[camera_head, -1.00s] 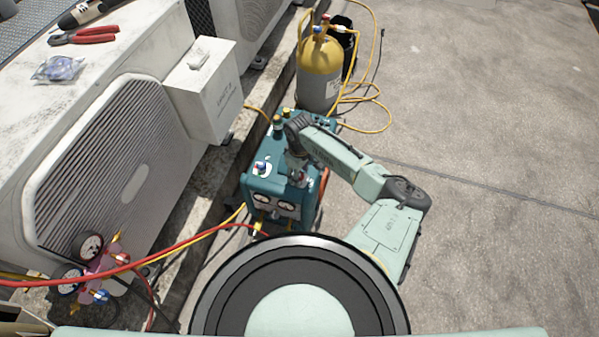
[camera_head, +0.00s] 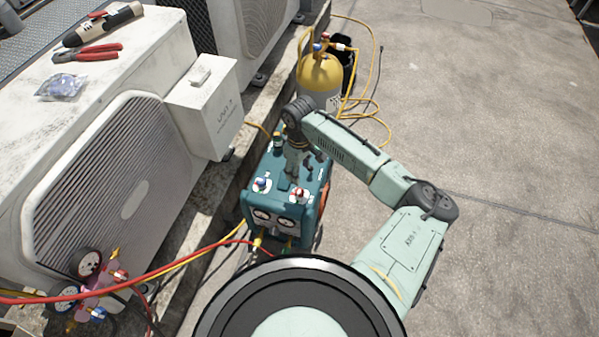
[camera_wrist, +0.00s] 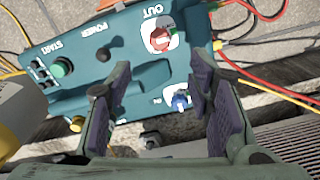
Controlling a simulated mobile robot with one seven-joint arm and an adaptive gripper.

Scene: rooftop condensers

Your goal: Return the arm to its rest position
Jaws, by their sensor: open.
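My gripper (camera_head: 297,172) hangs pointing down above the teal recovery machine (camera_head: 313,208). In the wrist view my gripper (camera_wrist: 163,78) is open, its two dark padded fingers spread apart with nothing held between them. The top of the teal machine (camera_wrist: 125,55) lies below, with a red knob (camera_wrist: 163,39) by OUT and a blue knob (camera_wrist: 181,102) by IN. The blue knob shows between the fingers, apparently below them. My arm is bent, with its elbow out to the right over bare floor.
A yellow and grey cylinder (camera_head: 319,78) with yellow hoses stands behind the machine. White condenser units (camera_head: 150,60) line the left, with red-handled pliers (camera_head: 88,53) on top. A gauge manifold (camera_head: 92,290) with red and yellow hoses is at lower left. Concrete floor (camera_head: 500,120) at right is clear.

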